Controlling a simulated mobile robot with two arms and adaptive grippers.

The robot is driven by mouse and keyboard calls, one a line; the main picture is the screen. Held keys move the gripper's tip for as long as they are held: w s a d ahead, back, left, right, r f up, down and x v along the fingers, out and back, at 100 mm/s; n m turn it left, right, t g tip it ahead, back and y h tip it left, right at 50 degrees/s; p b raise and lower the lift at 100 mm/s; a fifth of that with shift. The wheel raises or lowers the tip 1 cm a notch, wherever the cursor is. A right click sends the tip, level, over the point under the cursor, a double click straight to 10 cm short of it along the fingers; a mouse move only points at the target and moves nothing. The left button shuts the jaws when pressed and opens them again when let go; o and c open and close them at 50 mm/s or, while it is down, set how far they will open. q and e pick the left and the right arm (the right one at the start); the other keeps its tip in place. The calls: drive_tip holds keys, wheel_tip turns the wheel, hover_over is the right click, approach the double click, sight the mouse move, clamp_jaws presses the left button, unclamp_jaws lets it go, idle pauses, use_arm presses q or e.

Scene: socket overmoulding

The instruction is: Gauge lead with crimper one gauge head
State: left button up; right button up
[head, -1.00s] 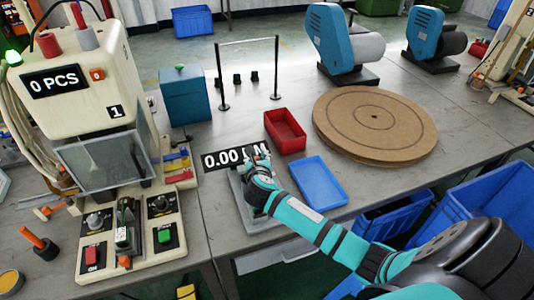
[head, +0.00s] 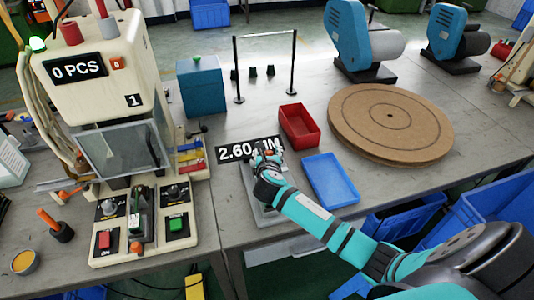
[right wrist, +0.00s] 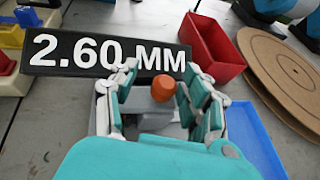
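The gauge has a black display (head: 250,150) that reads 2.60 MM; it also shows in the right wrist view (right wrist: 105,54). Its grey base (head: 258,198) is partly hidden under my right arm. My right gripper (head: 268,155) is over the gauge. In the right wrist view its fingers (right wrist: 158,105) are apart, either side of an orange knob (right wrist: 163,88) above a grey block, with gaps visible. Crimper one (head: 105,80), a cream machine marked 1, stands at left, its counter reading 0 PCS. I cannot make out a lead. My left gripper is out of view.
A red tray (head: 299,126) and a blue tray (head: 331,180) lie right of the gauge. A round brown board (head: 390,122) is farther right. A blue box (head: 203,92) and a black-posted stand (head: 237,80) are behind. Crimper one's control panel (head: 143,222) has red and green buttons.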

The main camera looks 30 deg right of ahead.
drive_tip(key=v, duration=1.2)
drive_tip(key=shift+a+f, duration=0.1)
